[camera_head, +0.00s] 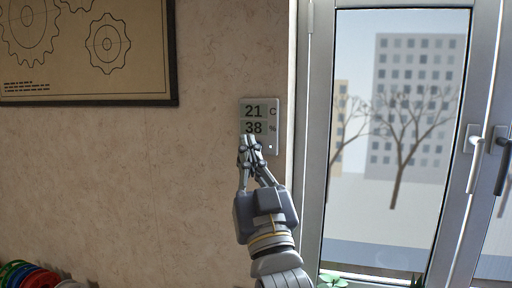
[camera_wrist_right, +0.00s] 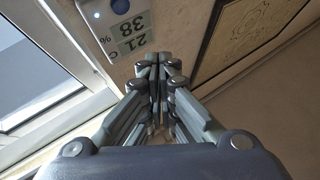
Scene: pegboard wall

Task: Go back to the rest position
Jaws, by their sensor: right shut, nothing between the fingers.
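My right gripper (camera_head: 248,142) is raised in front of the wall, with its fingers pointing up. Its fingers are shut with nothing between them, and they also show shut in the right wrist view (camera_wrist_right: 158,62). A small thermostat display (camera_head: 273,130) reading 21 C and 38 % is on the wall. In the head view the fingertips overlap its lower left part. In the right wrist view the display (camera_wrist_right: 122,24) appears upside down, beyond and left of the fingertips. I cannot tell whether the fingertips touch it. My left gripper is not in view.
A window (camera_head: 330,150) with a dark handle (camera_head: 503,160) stands right of the display. A framed gear drawing (camera_head: 140,60) hangs at upper left. Colored round items (camera_head: 30,276) lie at lower left, and green leaves (camera_head: 332,281) show at the bottom.

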